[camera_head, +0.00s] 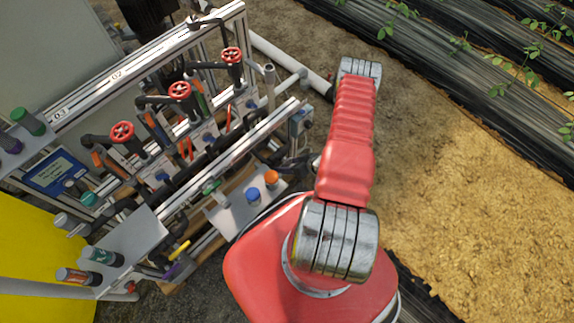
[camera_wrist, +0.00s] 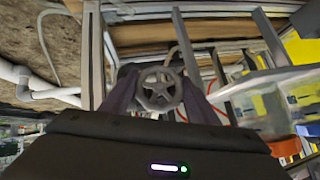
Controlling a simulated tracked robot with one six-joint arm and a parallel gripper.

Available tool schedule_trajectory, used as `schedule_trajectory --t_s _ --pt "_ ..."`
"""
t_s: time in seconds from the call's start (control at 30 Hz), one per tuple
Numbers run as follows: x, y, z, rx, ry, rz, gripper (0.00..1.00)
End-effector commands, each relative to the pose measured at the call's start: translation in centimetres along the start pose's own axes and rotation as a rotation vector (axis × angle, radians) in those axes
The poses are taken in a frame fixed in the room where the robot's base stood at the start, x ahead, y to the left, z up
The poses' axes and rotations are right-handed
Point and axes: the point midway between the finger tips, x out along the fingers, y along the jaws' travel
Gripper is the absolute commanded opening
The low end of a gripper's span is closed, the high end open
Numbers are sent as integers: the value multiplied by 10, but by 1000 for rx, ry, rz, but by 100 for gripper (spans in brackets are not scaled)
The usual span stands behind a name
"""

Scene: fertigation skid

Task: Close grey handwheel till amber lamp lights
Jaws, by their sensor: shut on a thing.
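The grey handwheel (camera_wrist: 158,90) is a spoked ring in the middle of the wrist view. My gripper (camera_wrist: 159,96) has one dark finger on each side of it and is shut on its rim. In the head view the handwheel is hidden and my red arm reaches toward the skid's right end. An orange round cap (camera_head: 271,177), perhaps the amber lamp, sits on a small grey panel (camera_head: 232,216) beside a blue one (camera_head: 253,195). I cannot tell whether it is lit.
Red handwheels (camera_head: 180,91) stand in a row on the skid's pipework. A blue display (camera_head: 60,172) and a yellow tank (camera_head: 35,250) are at the left. White pipes (camera_wrist: 45,88) and a clear container (camera_wrist: 262,100) flank the handwheel.

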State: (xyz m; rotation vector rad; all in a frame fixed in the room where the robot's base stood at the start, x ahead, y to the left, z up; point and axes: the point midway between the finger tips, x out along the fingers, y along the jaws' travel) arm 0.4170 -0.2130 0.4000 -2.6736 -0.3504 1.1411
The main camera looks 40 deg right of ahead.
Motion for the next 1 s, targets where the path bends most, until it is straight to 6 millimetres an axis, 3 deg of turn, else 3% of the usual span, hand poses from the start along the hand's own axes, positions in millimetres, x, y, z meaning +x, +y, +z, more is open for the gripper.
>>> schedule_trajectory --t_s 0.5,1.0 --pt "0 2 0 200 0 -198 32" --pt "0 3 0 264 1 -258 32"
